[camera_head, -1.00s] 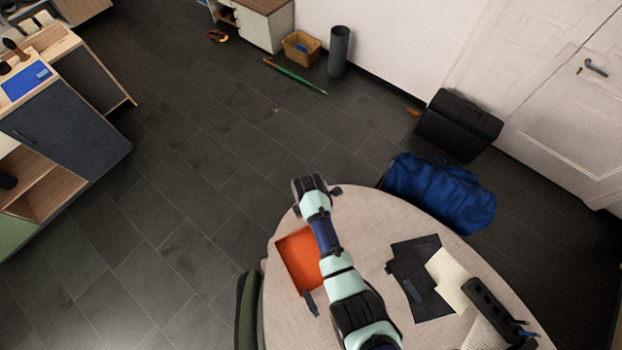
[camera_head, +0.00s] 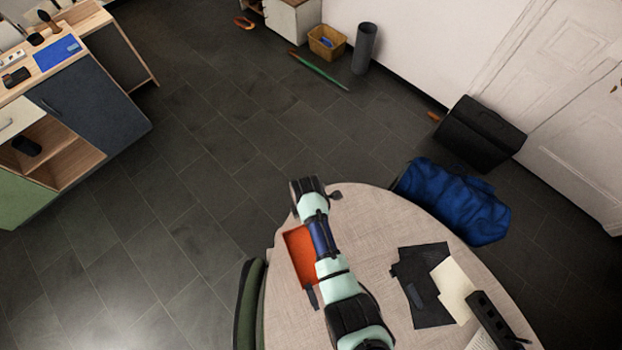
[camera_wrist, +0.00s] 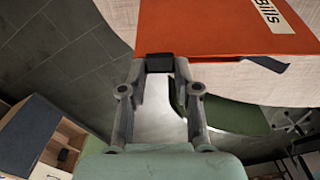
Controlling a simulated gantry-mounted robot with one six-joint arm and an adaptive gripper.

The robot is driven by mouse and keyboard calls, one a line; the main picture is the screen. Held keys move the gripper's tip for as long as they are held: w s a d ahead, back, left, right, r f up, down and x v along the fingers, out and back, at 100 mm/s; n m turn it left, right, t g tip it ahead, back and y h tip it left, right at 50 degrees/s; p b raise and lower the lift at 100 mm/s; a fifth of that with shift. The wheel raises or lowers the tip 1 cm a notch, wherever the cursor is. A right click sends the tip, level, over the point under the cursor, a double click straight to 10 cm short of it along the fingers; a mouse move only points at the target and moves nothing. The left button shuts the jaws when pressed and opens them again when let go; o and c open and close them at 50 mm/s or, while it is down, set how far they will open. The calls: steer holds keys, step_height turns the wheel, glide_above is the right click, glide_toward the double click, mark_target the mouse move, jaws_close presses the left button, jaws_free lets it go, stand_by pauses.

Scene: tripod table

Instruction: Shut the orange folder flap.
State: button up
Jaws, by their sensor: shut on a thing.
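The orange folder (camera_head: 301,256) lies on the round table at its left side, partly hidden by my arm in the head view. The exact grip on the flap is hard to see. The gripper's fingertips are hidden in the head view.
The round table (camera_head: 362,228) also holds a dark folder (camera_head: 426,292), cream paper (camera_head: 452,288) and a black device (camera_head: 490,312) at the right. A green chair (camera_head: 250,300) stands at the left edge. A blue bag (camera_head: 456,200) is on the floor beyond the table.

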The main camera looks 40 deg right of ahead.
steer(key=shift+w+a+f, duration=0.2)
steer(key=shift+a+f, duration=0.15)
steer(key=shift+a, duration=0.35)
steer(key=shift+w+a+f+b, duration=0.2)
steer(key=shift+a+f+b, duration=0.15)
steer(key=shift+a, duration=0.25)
steer(key=shift+w+a+f+b, duration=0.2)
steer(key=shift+a+f, duration=0.15)
steer(key=shift+a, duration=0.25)
steer(key=o, duration=0.6)
step_height(320, 180, up, 8)
steer(key=p, duration=0.8)
